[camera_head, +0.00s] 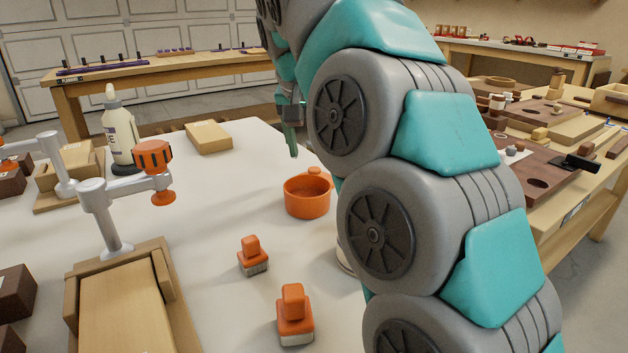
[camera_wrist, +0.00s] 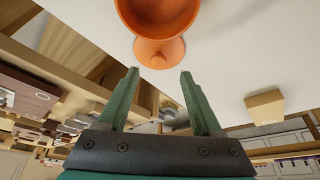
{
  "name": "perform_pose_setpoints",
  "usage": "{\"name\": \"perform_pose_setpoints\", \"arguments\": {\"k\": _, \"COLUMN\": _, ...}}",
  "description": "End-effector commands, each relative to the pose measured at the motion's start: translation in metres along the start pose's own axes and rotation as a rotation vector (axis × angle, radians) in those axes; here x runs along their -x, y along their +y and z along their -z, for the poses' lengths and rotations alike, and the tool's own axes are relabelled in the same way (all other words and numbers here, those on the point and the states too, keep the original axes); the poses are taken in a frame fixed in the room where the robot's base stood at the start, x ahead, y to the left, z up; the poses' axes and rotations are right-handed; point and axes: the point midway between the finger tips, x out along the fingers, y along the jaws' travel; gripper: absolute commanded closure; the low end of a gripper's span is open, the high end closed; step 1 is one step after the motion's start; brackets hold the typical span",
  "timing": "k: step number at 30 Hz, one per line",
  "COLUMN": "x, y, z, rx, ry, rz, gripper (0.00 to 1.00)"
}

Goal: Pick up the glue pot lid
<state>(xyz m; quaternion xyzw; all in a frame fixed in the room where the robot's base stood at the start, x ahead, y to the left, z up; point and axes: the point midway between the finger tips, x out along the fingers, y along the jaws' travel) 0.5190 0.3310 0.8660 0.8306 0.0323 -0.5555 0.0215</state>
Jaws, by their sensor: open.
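The glue pot (camera_head: 307,198) is a round orange vessel standing on the white bench top, with a small rounded tab or knob at its far rim. In the wrist view the orange pot (camera_wrist: 158,14) is cut off by the top edge, and its rounded tab (camera_wrist: 160,52) points toward my fingers. I cannot tell a separate lid from the pot. My gripper (camera_wrist: 160,78) is open and empty, its two green fingers apart, with the tab just beyond the fingertips. In the head view my gripper (camera_head: 291,140) is above and behind the pot, partly hidden by my arm.
Two orange-handled brushes (camera_head: 253,256) (camera_head: 294,315) stand in front of the pot. A clamp (camera_head: 105,210) with an orange knob, a wooden box (camera_head: 125,305) and a glue bottle (camera_head: 119,135) are at left. A wooden block (camera_head: 208,137) lies behind. My arm hides the bench's right side.

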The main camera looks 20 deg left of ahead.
Motion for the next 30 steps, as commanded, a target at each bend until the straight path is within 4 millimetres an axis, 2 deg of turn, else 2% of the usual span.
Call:
{"name": "perform_pose_setpoints", "arguments": {"k": 11, "x": -0.041, "y": 0.002, "z": -0.003, "rx": 0.003, "ry": 0.0, "rz": 0.0, "gripper": 0.33}}
{"name": "perform_pose_setpoints", "arguments": {"k": 19, "x": -0.044, "y": 0.003, "z": -0.002, "rx": 0.001, "ry": 0.001, "rz": 0.0, "gripper": 0.33}}
{"name": "perform_pose_setpoints", "arguments": {"k": 30, "x": -0.044, "y": 0.003, "z": -0.002, "rx": 0.001, "ry": 0.001, "rz": 0.0, "gripper": 0.75}}
